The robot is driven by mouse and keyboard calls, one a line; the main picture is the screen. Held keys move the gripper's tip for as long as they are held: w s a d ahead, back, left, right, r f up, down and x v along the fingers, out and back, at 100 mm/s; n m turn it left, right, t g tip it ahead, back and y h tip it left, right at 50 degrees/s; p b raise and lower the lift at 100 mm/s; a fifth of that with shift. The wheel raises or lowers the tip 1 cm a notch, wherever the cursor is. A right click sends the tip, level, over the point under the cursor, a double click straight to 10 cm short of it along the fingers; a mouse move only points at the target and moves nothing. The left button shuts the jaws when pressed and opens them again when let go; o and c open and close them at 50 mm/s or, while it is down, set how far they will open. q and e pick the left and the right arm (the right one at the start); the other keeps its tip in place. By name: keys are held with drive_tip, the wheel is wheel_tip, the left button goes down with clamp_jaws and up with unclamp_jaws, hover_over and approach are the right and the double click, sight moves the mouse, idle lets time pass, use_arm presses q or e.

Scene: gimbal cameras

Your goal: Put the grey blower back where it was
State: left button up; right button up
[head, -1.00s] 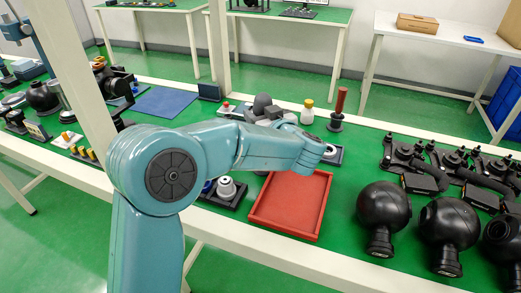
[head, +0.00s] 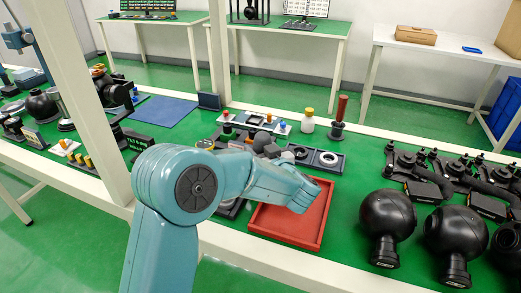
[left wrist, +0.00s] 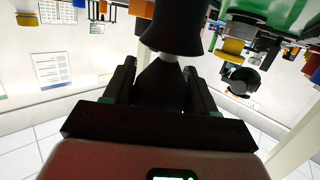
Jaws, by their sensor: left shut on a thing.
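The grey blower shows in the head view as a dark rounded bulb (head: 262,140) just behind my left forearm. It also shows as a dark body (left wrist: 160,88) in the left wrist view, with a pale tip beyond it. My left gripper (left wrist: 160,70) is shut on it, one finger on each side. In the head view my left arm hides most of the gripper and the blower's lower end. The red tray (head: 291,223) lies below my wrist, its visible floor empty. My right gripper is out of view.
A dark tray (head: 336,165) with round parts stands behind the red tray. A white bottle (head: 308,121) and a red-handled tool (head: 340,112) stand behind that. Black ball-shaped cameras (head: 388,216) crowd the right. A blue mat (head: 163,111) lies at left.

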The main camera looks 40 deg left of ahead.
use_arm(q)
drive_tip(key=o, duration=0.9)
drive_tip(key=shift+o, duration=0.2)
drive_tip(key=shift+r, duration=0.1)
drive_tip(key=p+v, duration=0.1)
drive_tip(key=v, duration=1.1)
drive_tip(key=shift+r, duration=0.1)
